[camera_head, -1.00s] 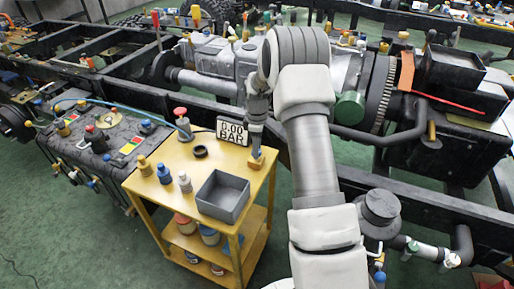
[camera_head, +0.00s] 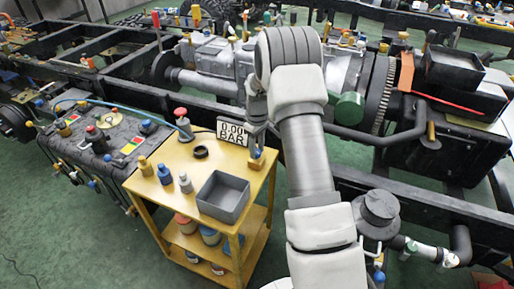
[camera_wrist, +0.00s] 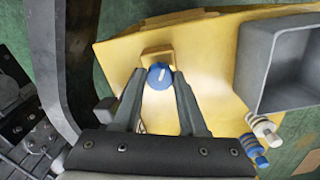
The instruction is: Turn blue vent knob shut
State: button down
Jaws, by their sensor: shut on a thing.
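The blue vent knob (camera_wrist: 159,77) shows in the wrist view with a white line across its top. It sits against a small tan block (camera_wrist: 158,54) on the yellow cart top. My gripper (camera_wrist: 159,84) has one finger on each side of the knob and is shut on it. In the head view the blue knob (camera_head: 257,154) shows at the cart's right back corner, just under my gripper (camera_head: 256,143). A display (camera_head: 232,132) beside it reads 0.00 BAR.
The yellow cart (camera_head: 165,208) bears a grey open bin (camera_head: 223,196), a black ring (camera_head: 201,152) and small bottles (camera_head: 164,174). A red-topped valve (camera_head: 182,122) with a blue hose stands at its back left. The dark vehicle frame lies close behind the cart.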

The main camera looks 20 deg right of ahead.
jog(key=m, duration=0.6)
jog(key=shift+a+p, duration=0.1)
jog(key=shift+p, duration=0.2)
jog(key=m, duration=0.6)
dwell(0.4)
jog(key=shift+c, duration=2.3)
grip_release()
jog(key=shift+r+p, duration=0.1)
jog(key=shift+p, duration=0.2)
notch_tip(320, 180, up, 17)
jog(key=p, duration=0.2)
jog(key=shift+r, duration=0.2)
